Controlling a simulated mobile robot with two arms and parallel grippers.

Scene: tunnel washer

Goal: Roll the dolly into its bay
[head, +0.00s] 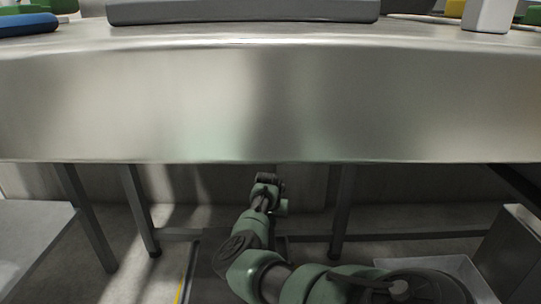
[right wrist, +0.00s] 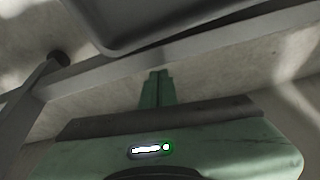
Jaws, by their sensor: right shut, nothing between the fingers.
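A dark grey flat thing with a paler edge (head: 203,270) lies low under the bench, partly hidden by my right arm; it may be the dolly, but I cannot tell for certain. A yellow floor line (head: 182,284) runs along its left side. My right gripper (head: 266,180) reaches in beneath the bench front, shut and empty. In the right wrist view its green fingers (right wrist: 156,86) are together, apart from a grey tray-like body with a rounded rim (right wrist: 150,32) at the top. My left gripper is not in view.
A steel bench (head: 270,100) spans the view above my right arm. Its legs (head: 138,210) and a low crossbar (head: 420,235) stand around the arm. A pale bin (head: 455,268) and a grey box (head: 513,258) are at right, a grey surface (head: 30,240) at left.

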